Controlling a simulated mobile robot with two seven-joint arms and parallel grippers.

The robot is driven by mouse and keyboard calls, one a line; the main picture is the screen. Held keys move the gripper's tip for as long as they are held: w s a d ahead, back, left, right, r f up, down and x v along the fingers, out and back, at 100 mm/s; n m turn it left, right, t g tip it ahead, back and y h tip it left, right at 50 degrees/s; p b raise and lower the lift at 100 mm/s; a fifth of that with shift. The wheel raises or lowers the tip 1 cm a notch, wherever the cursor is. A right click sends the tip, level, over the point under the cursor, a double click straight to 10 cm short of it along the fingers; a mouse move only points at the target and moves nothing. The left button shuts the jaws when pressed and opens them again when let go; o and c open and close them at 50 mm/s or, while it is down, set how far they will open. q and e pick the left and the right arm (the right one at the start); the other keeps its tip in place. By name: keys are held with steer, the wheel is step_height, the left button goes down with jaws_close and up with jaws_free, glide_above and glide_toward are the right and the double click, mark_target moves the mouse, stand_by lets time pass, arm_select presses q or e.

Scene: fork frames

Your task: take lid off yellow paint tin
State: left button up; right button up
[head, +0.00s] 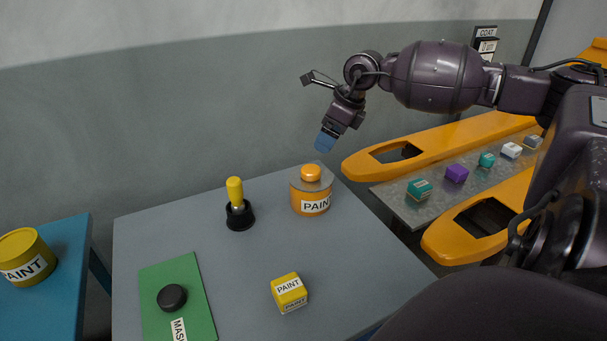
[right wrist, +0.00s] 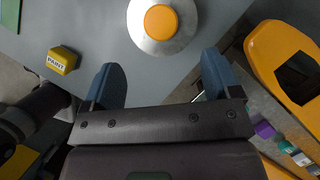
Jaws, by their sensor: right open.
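A yellow tin (head: 25,258) marked PAINT stands on a blue table at the far left in the head view; its top is yellow. An orange tin (head: 311,201) marked PAINT stands at the back right of the grey table. It has a grey disc lid (right wrist: 143,36) with an orange knob (head: 311,173), which also shows in the right wrist view (right wrist: 160,22). My right gripper (head: 325,142) is above the orange tin, apart from it. In the right wrist view its blue fingers (right wrist: 160,76) are spread and empty. My left gripper is not in view.
On the grey table (head: 160,232) are a yellow PAINT box (head: 289,292), a yellow-handled tool in a black holder (head: 239,205), and a green mat (head: 155,285) with a black puck (head: 172,297). An orange forked frame (head: 440,140) and several small blocks lie at right.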

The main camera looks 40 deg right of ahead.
steer(key=b, duration=0.2)
glide_above(311, 169)
steer(key=s+d, duration=0.1)
steer(key=s, duration=0.1)
step_height(311, 169, down, 5)
steer(key=shift+d+r, duration=0.15)
steer(key=shift+w+f, duration=0.15)
steer(key=shift+f, duration=0.2)
steer(key=b+x, duration=0.1)
steer(key=x, duration=0.4)
steer(key=shift+r, duration=0.1)
steer(key=c, duration=0.9)
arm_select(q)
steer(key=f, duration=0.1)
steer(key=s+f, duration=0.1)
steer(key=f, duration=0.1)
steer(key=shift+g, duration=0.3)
arm_select(e)
steer(key=shift+c, duration=0.6)
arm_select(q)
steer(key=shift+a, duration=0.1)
